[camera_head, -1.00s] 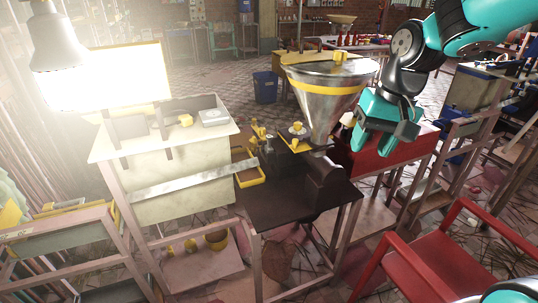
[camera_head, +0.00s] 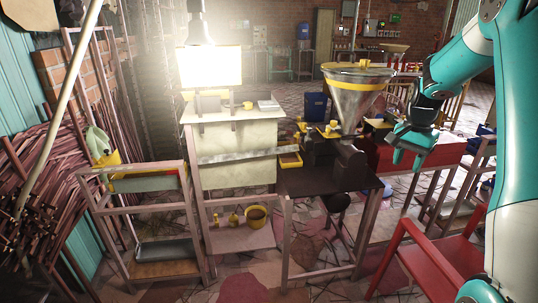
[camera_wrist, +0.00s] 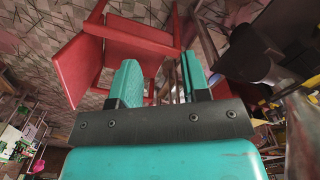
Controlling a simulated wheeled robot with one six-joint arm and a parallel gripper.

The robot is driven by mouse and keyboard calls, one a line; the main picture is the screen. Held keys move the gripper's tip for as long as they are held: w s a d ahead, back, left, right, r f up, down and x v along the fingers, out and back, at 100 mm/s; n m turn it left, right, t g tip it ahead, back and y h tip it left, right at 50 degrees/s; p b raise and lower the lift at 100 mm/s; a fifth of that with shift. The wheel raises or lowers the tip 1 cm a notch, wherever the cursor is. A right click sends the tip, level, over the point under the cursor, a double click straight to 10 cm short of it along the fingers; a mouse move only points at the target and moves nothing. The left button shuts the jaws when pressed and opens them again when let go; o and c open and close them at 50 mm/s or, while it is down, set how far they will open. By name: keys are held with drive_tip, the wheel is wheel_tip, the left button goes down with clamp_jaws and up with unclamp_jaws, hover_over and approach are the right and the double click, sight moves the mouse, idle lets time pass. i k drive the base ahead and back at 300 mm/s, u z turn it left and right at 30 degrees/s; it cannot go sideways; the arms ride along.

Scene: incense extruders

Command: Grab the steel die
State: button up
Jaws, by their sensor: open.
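I cannot make out a steel die for certain in either view. Several small yellow items sit around the dark extruder table (camera_head: 315,182), and a yellow-rimmed tray (camera_head: 290,160) is at its left side. A large steel funnel (camera_head: 354,95) with a yellow band stands over the extruder on this table. My gripper (camera_head: 408,158) is raised to the right of the funnel, clear of the table, with its fingers downward. In the wrist view my gripper (camera_wrist: 160,78) is open, with nothing between its two teal fingers.
A red chair (camera_head: 435,250) stands at front right, and also shows beyond the fingers in the wrist view (camera_wrist: 140,42). A pale cabinet (camera_head: 235,155) with a glowing panel above is left of the extruder. A low rack (camera_head: 150,215) stands further left. Patterned floor is free in front.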

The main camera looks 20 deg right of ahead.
sight(307, 138)
drive_tip(key=z, duration=0.2)
drive_tip(key=k, duration=0.2)
drive_tip(key=u, duration=0.65)
drive_tip(key=i, duration=1.9)
drive_tip(key=z, duration=0.75)
drive_tip(key=i, duration=0.8)
drive_tip(key=z, duration=0.2)
